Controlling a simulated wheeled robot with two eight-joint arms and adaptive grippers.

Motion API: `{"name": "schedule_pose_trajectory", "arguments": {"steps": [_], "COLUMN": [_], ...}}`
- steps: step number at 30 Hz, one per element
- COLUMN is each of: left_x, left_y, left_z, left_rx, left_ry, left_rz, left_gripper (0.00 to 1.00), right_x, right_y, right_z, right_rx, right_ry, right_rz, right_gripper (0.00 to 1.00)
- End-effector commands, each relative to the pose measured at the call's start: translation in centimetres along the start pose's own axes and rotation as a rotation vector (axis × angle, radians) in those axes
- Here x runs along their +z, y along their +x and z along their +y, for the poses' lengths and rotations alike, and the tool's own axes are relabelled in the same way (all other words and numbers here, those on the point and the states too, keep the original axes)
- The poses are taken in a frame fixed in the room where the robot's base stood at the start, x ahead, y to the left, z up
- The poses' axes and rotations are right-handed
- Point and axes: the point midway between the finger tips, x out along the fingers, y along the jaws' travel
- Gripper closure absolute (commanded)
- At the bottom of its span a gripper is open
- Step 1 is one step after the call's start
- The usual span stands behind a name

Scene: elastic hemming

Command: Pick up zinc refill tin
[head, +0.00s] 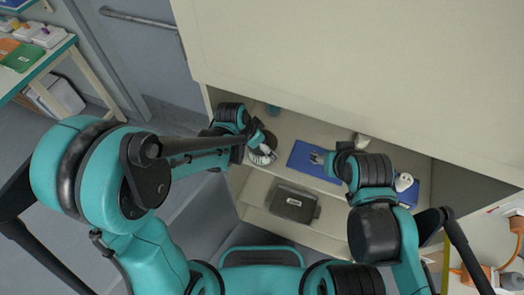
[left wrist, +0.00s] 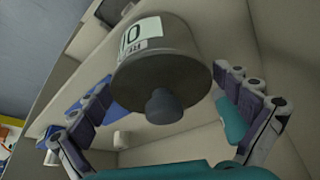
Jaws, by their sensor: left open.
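A dark grey round tin with a knob and a pale label (left wrist: 158,58) fills the middle of the left wrist view; I take it for the zinc refill tin. Only part of the label's lettering is legible. In the head view it appears as a small pale and dark round thing (head: 262,157) on the cabinet shelf. My left gripper (head: 262,138) is right by it. In the left wrist view its fingers (left wrist: 162,80) are spread on both sides of the tin, with visible gaps. My right gripper (head: 320,158) is over a blue mat; its fingers are too small to judge.
The blue mat (head: 301,166) lies on the shelf (head: 264,180), with a white cup (head: 362,141) behind and a white item (head: 403,182) at right. A dark case (head: 293,204) sits lower down. A small teal thing (head: 273,110) stands at the back. Cabinet walls enclose the shelf.

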Motion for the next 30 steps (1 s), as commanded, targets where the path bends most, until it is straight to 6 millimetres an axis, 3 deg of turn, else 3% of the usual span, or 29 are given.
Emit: {"name": "schedule_pose_trajectory", "arguments": {"steps": [6,15,21,30], "left_x": [-0.2,-0.2,-0.2,-0.2], "left_y": [3.4,3.8,3.8,3.8], "left_z": [0.1,0.1,0.1,0.1], "left_rx": [-0.001,-0.001,-0.001,-0.001], "left_ry": [0.001,-0.001,-0.001,-0.001], "left_rz": [0.0,0.0,0.0,0.0], "left_gripper": [0.0,0.0,0.48,0.48], "right_x": [0.6,0.6,0.6,0.6], "right_y": [0.9,0.9,0.9,0.9], "right_z": [0.0,0.0,0.0,0.0], "right_rx": [0.0,0.0,0.0,0.0], "right_ry": [0.0,0.0,0.0,0.0], "right_rz": [0.0,0.001,0.001,0.0], "right_gripper": [0.48,0.48,0.48,0.48]}}
